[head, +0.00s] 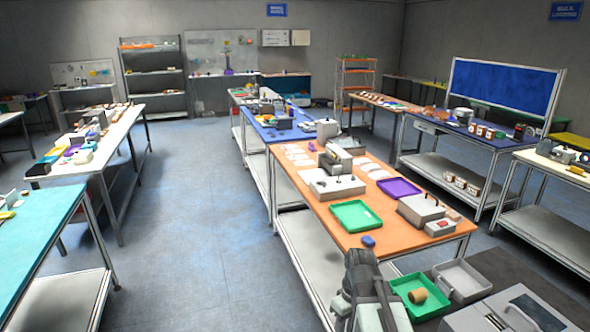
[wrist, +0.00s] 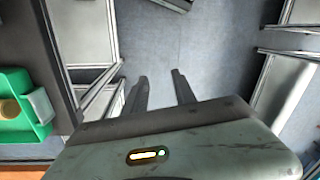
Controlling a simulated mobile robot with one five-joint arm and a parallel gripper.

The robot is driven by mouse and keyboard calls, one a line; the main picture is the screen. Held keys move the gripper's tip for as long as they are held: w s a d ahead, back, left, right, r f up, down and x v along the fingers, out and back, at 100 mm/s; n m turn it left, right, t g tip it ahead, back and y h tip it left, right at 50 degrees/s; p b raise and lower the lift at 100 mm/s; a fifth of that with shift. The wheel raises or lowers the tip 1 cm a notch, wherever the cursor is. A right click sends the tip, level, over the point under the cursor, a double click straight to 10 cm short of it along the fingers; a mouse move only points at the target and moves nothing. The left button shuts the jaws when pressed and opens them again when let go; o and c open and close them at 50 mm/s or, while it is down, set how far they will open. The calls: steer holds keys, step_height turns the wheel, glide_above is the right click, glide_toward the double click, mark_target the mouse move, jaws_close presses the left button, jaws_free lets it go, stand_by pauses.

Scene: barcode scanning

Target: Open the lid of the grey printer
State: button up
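I cannot tell for sure which machine is the grey printer. A light grey box with a dark handle on top (head: 420,208) sits on the right part of the orange table. Another pale grey casing with a dark recess (head: 515,316) is at the bottom right in the head view, cut off by the frame edge. My gripper (wrist: 161,80) shows in the wrist view with its two dark fingers apart and nothing between them. It is over open floor and touches neither casing. Part of my arm (head: 368,290) shows at the bottom of the head view.
The orange table (head: 290,190) holds a green tray (head: 355,216), a purple tray (head: 399,187) and a grey machine (head: 336,160). A lower green tray (head: 403,284) with a brown roll (head: 417,295) lies right of my arm. The floor (head: 200,220) left of the table is clear.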

steer(key=m, duration=0.2)
steer(key=d+m, duration=0.1)
steer(key=m, duration=0.1)
steer(key=d+m+t+h, duration=0.1)
steer(key=m, duration=0.1)
steer(key=shift+s+d+m, duration=0.15)
steer(key=shift+s+m, duration=0.15)
steer(key=shift+s, duration=0.05)
